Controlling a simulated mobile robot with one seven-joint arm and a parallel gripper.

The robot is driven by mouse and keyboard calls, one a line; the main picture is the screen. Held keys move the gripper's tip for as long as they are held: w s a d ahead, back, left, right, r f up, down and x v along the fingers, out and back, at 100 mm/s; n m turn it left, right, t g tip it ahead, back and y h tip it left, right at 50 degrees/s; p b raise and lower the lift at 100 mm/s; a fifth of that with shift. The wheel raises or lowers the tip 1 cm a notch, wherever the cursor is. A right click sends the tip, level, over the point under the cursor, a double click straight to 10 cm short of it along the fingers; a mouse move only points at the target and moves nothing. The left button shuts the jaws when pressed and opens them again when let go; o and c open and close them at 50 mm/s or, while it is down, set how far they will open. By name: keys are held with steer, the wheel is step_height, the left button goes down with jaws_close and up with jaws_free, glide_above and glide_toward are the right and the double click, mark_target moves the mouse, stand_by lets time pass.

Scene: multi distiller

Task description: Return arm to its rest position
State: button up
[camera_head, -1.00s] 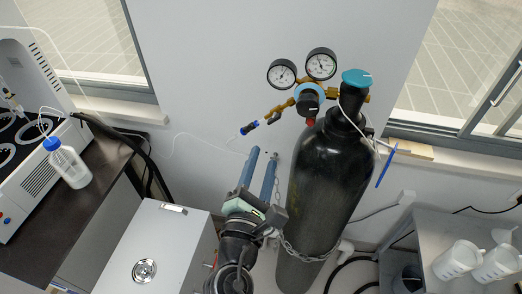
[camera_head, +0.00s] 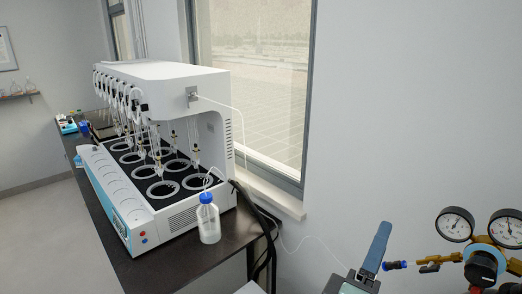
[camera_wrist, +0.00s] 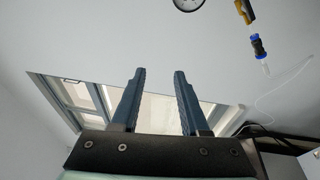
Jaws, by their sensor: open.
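My gripper (camera_wrist: 158,98) shows in the wrist view with its two blue-grey fingers apart and nothing between them. Behind the fingers are the wall and a window. In the head view only part of my gripper shows at the bottom right, where one blue finger (camera_head: 377,247) points up in front of the wall. The finger appears close to the blue connector of the gas regulator (camera_head: 484,268); I cannot tell whether they touch. The rest of my arm is out of view.
A white multi-position distiller (camera_head: 170,120) stands on a dark bench (camera_head: 165,262) at the left. A clear bottle with a blue cap (camera_head: 208,220) stands at its near corner. A thin tube hangs along the wall. Wall space above my gripper is clear.

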steer(key=a+r+m+t+y+b, duration=0.15)
steer(key=a+r+m+t, duration=0.3)
steer(key=r, duration=0.45)
steer(key=a+r+m+t+y, duration=0.3)
steer(key=a+r, duration=0.3)
steer(key=r, duration=0.3)
steer(key=s+a+r+m+t+y+b, duration=0.1)
steer(key=s+a+r+m+t+y, duration=0.2)
steer(key=s+a+r+y, duration=0.4)
step_height(320, 180, up, 4)
steer(key=shift+s+a+r+t, duration=0.1)
steer(key=shift+s+a+t, duration=0.65)
steer(key=shift+s, duration=0.2)
steer(key=shift+y, duration=0.25)
